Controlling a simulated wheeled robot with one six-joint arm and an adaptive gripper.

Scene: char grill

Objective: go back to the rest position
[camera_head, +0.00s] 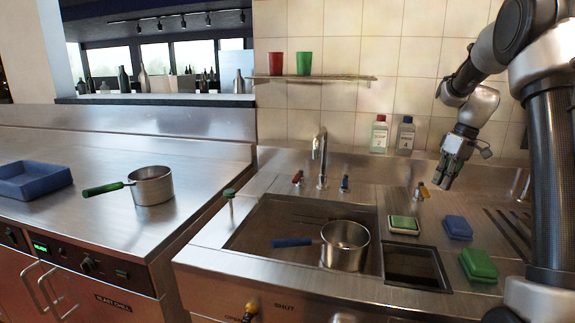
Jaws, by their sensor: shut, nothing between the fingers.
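My gripper (446,174) hangs at the right, above the back right part of the sink counter. It points downward, is shut, and has nothing in it. My arm reaches up along the right edge and bends down to the gripper.
A pot with a blue handle (345,246) stands in the sink (262,222). A green-handled pot (152,186) and a blue tray (33,182) stand on the left counter. Sponges (457,227) lie right of the sink. Two bottles (379,135) stand behind.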

